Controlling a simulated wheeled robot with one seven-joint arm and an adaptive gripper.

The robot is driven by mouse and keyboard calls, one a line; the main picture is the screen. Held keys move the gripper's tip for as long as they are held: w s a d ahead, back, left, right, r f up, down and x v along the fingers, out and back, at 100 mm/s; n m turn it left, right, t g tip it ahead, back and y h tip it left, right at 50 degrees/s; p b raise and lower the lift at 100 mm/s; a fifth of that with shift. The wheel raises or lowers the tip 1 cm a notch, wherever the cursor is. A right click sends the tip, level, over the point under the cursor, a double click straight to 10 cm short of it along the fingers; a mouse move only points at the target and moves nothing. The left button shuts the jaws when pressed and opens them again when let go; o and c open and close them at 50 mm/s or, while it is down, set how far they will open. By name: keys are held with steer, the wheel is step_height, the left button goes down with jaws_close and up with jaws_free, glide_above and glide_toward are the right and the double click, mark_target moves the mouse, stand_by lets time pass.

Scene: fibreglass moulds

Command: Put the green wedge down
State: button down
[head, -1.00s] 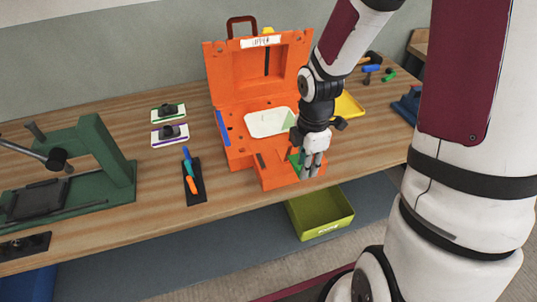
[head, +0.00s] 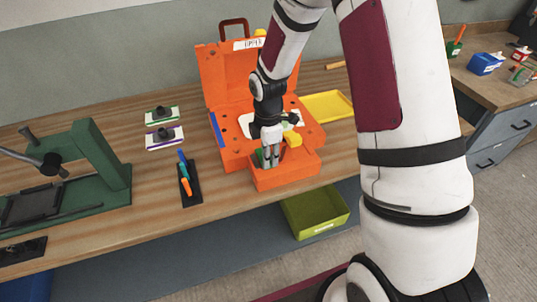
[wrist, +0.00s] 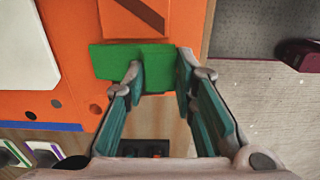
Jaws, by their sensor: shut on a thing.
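The green wedge (wrist: 110,62) is between the fingertips of my gripper (wrist: 160,76) in the wrist view, and my gripper is shut on it. The wedge's wide part sticks out to the left of the fingers. In the head view my gripper (head: 268,162) points down over the front part of the open orange mould case (head: 298,168). Only a little of the wedge (head: 259,157) shows there, beside the fingers. I cannot tell whether the wedge touches the orange surface beneath it.
A yellow block (head: 293,140) sits on the case right of my gripper. A yellow tray (head: 328,106) lies behind to the right. A black rack with coloured tools (head: 191,190) and a green press (head: 100,160) stand left. A lime bin (head: 315,212) is below the bench edge.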

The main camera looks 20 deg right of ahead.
steer(key=shift+f, duration=0.15)
steer(key=c, duration=1.3)
jaws_free()
steer(key=s+r+m+t+b, duration=0.1)
steer(key=s+r+m, duration=0.2)
steer(key=r, duration=1.6)
steer(key=shift+s+r+m+t, duration=0.75)
steer(key=shift+s+r+m, duration=1.5)
steer(key=shift+s, duration=0.9)
steer(key=shift+s+r+m+t, duration=0.8)
steer(key=shift+s+r+m, duration=1)
steer(key=shift+s+m, duration=1.2)
steer(key=shift+s+r+m+t, duration=0.75)
steer(key=shift+s+r+m, duration=1.4)
steer(key=shift+s, duration=1.2)
